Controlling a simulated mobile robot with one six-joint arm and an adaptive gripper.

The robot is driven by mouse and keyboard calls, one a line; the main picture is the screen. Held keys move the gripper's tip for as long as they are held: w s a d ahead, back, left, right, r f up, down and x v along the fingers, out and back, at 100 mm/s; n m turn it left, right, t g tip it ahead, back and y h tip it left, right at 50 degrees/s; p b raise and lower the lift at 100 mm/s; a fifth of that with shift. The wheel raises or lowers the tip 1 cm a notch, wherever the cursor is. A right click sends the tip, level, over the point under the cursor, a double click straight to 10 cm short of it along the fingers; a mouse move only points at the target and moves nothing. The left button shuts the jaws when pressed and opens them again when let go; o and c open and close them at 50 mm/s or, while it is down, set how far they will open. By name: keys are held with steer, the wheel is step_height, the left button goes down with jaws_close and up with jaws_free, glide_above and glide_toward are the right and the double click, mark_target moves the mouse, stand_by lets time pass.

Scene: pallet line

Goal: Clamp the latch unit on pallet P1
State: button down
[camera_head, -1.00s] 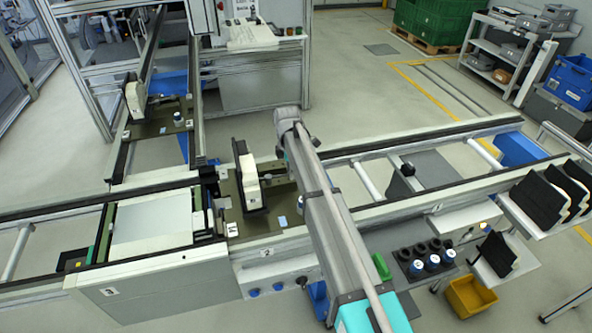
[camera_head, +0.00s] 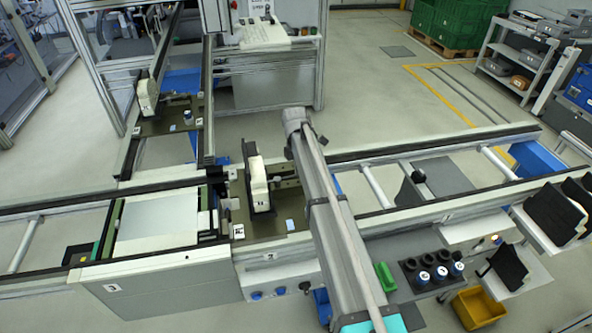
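A dark olive pallet (camera_head: 262,229) sits on the conveyor left of my arm. It has a white label (camera_head: 238,231) at its front left corner, too small to read surely, and a light blue patch. An upright cream-white block with a black edge (camera_head: 259,186) stands on it, and a grey and dark fitting (camera_head: 284,183) lies to its right. I cannot tell which part is the latch unit or whether anything is clamped. My arm crosses in front and hides the pallet's right side. My gripper does not show.
A second pallet (camera_head: 174,126) with a similar block sits on the back left conveyor branch. A black holder (camera_head: 414,283) with several cups, a green bin (camera_head: 385,277) and a yellow bin (camera_head: 477,307) stand right of my arm. Black sloped holders (camera_head: 553,217) stand far right.

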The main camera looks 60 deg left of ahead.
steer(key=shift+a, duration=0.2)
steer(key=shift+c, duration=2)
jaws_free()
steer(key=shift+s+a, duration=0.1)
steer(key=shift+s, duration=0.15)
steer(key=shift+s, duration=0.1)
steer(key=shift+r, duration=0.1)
